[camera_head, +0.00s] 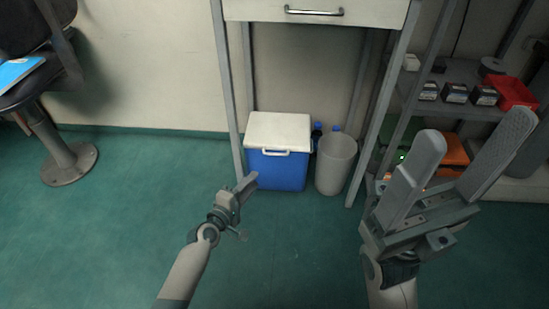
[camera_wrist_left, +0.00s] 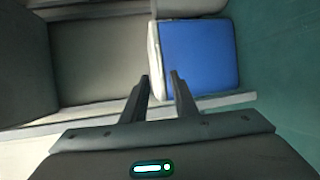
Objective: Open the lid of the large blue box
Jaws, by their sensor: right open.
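The large blue box (camera_head: 277,172) stands on the floor under a table frame, with its white lid (camera_head: 279,128) down on it and a white handle (camera_head: 276,152) across the front. In the left wrist view the blue body (camera_wrist_left: 200,52) and the pale lid edge (camera_wrist_left: 154,45) lie beyond the fingers. My left gripper (camera_head: 248,183) is at the box's front left; its fingers (camera_wrist_left: 159,75) are apart with nothing visible between them. Whether they touch the box is unclear. My right gripper (camera_head: 470,140) is open and empty, raised at the right.
A grey bin (camera_head: 335,165) stands right beside the box, with blue-capped bottles (camera_head: 317,130) behind. Metal table legs (camera_head: 231,100) flank the box, and a drawer (camera_head: 315,12) is above. A shelf (camera_head: 455,75) with boxes is at right, a chair (camera_head: 68,160) at left. The floor in front is clear.

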